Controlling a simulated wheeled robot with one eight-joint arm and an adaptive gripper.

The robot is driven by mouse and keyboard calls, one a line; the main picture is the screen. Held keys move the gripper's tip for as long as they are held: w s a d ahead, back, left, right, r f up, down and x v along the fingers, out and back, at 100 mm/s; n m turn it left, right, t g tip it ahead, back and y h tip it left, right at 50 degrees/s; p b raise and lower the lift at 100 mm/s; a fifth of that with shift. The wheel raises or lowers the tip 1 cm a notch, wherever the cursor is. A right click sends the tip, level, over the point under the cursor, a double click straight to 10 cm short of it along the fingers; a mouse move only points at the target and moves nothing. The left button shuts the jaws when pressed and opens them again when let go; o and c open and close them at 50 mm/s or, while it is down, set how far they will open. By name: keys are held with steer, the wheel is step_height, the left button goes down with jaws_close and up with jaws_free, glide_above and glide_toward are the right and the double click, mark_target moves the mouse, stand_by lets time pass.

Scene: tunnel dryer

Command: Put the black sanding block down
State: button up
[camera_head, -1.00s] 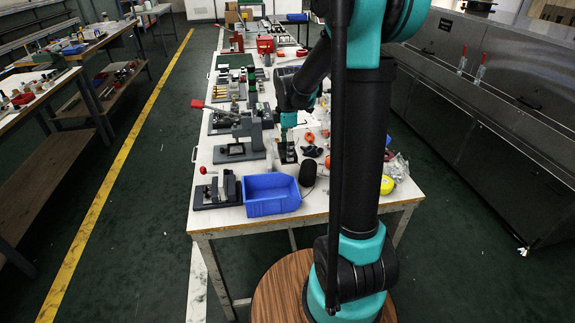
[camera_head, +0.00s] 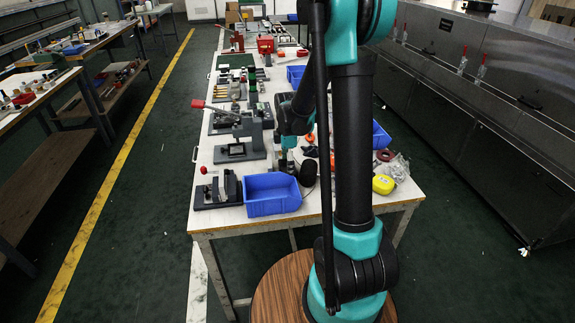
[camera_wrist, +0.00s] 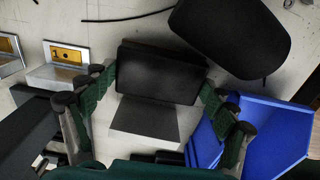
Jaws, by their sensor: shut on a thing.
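The black sanding block (camera_wrist: 160,75) sits between the green fingers of my gripper (camera_wrist: 158,88) in the wrist view. The gripper is shut on it, one finger at each side. A grey lower face of the block shows toward the palm. The table lies beneath; I cannot tell whether the block touches it. In the head view my gripper is low over the table, just behind the blue bin (camera_head: 271,207), and the block cannot be made out there.
A rounded black object (camera_wrist: 232,36) lies close beside the block; it also shows in the head view (camera_head: 308,173). The blue bin's wall (camera_wrist: 265,125) is right of the gripper. A metal piece with a yellow plate (camera_wrist: 66,54) lies left. A yellow item (camera_head: 383,184) is further right.

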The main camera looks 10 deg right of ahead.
steer(key=o, duration=1.2)
step_height(320, 180, up, 12)
steer(key=shift+r, duration=0.15)
steer(key=shift+s, duration=0.1)
